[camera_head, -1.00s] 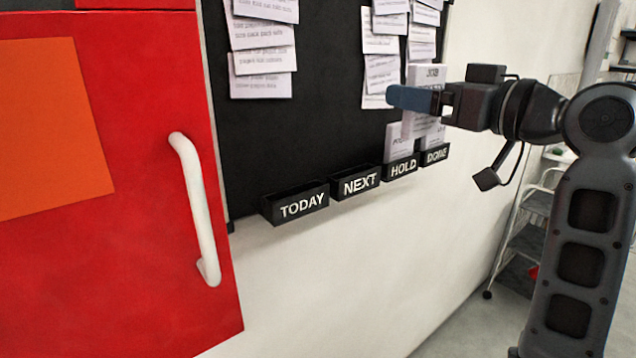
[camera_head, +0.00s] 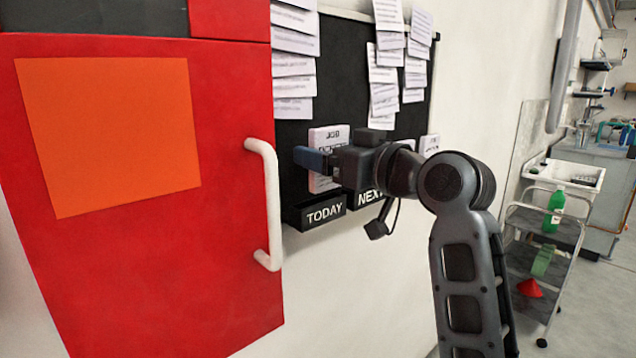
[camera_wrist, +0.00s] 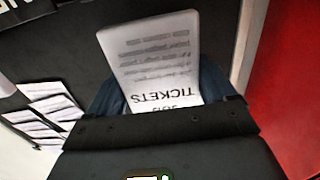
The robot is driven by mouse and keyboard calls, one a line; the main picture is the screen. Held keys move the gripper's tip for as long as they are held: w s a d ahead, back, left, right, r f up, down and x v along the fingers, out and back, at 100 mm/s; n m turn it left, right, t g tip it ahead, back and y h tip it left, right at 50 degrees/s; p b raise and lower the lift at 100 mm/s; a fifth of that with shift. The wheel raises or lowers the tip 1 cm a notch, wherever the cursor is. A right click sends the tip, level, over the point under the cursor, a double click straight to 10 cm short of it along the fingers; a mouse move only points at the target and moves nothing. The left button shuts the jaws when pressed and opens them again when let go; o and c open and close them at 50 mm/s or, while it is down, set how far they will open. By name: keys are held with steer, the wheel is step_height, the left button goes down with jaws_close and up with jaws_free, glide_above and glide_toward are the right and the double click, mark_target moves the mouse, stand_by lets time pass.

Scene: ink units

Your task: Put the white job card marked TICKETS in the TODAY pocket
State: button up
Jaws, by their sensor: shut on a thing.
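The white TICKETS job card (camera_head: 328,138) is held upright in front of the black board. Its TICKETS marking shows upside down in the wrist view (camera_wrist: 155,55). My gripper (camera_head: 308,160) is shut on it, with blue fingers on both sides of the card in the wrist view (camera_wrist: 160,92). The black TODAY pocket (camera_head: 323,214) is on the board's lower edge, just below the card. The card's lower end appears a little above the pocket's rim, and the exact gap in depth is unclear.
A red cabinet with a white handle (camera_head: 266,205) stands close left of the TODAY pocket. The NEXT pocket (camera_head: 370,198) is right of it, partly behind my arm. Paper sheets (camera_head: 385,60) hang above. A trolley (camera_head: 540,240) stands at the right.

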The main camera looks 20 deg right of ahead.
mark_target(327, 186)
steer(key=shift+w+a+f, duration=0.35)
steer(key=shift+a+f, duration=0.3)
steer(key=shift+a, duration=0.15)
steer(key=shift+f, duration=1.85)
steer(key=shift+f, duration=0.15)
steer(key=o, duration=0.9)
steer(key=b+v, duration=0.1)
steer(key=v, duration=1.1)
